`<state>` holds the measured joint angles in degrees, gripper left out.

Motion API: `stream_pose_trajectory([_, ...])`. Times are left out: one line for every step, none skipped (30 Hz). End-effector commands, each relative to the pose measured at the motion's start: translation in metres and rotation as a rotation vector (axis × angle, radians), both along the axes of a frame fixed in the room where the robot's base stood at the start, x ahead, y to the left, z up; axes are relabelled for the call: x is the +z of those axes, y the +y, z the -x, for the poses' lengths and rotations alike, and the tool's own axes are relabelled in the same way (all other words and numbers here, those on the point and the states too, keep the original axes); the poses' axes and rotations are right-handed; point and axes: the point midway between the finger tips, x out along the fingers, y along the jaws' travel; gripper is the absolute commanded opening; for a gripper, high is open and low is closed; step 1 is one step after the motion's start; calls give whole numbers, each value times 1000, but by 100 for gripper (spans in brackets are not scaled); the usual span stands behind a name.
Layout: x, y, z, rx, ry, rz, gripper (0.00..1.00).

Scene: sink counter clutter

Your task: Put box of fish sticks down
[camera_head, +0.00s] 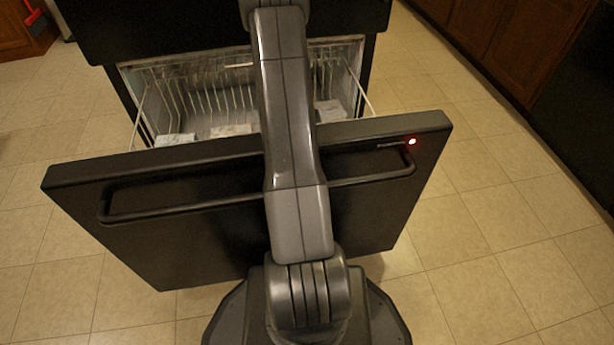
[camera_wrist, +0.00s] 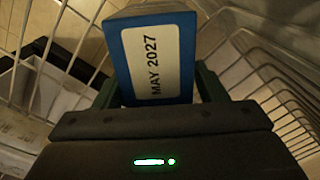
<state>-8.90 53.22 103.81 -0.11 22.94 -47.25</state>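A blue box (camera_wrist: 118,62) with a white label reading "MAY 2027" is in the wrist view, likely the box of fish sticks. My gripper (camera_wrist: 155,92) has its green fingers on either side of the box and appears shut on it. White wire racks surround the box on both sides. In the head view my arm reaches over the open drawer front, and neither the gripper nor the blue box can be seen there. Whether the box touches anything below it is hidden.
A dark pull-out freezer drawer (camera_head: 75,190) with a bar handle and red light stands open. Its white wire basket (camera_head: 205,95) holds a few pale packages (camera_head: 232,130). White wire racks (camera_wrist: 265,65) flank the gripper closely. Tiled floor (camera_head: 490,240) is clear to the right.

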Motion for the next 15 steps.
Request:
stream_pose_trajectory([0,0,0,0,0,0,65])
stream_pose_trajectory([0,0,0,0,0,0,65])
stream_pose_trajectory([0,0,0,0,0,0,65])
stream_pose_trajectory([1,0,0,0,0,0,65])
stream_pose_trajectory([2,0,0,0,0,0,65])
stream_pose_trajectory([5,0,0,0,0,0,65])
stream_pose_trajectory([8,0,0,0,-1,0,65])
stream_pose_trajectory([12,0,-1,0,-1,0,65])
stream_pose_trajectory([19,0,0,0,-1,0,65])
stream_pose_trajectory([25,0,-1,0,-1,0,65])
stream_pose_trajectory([31,0,-1,0,-3,-1,65])
stream_pose_trajectory([40,0,-1,0,-4,-1,65])
stream_pose_trajectory([48,0,-1,0,-3,-1,65])
stream_pose_trajectory([55,0,-1,0,-4,-1,65])
stream_pose_trajectory([64,0,-1,0,-4,-1,65])
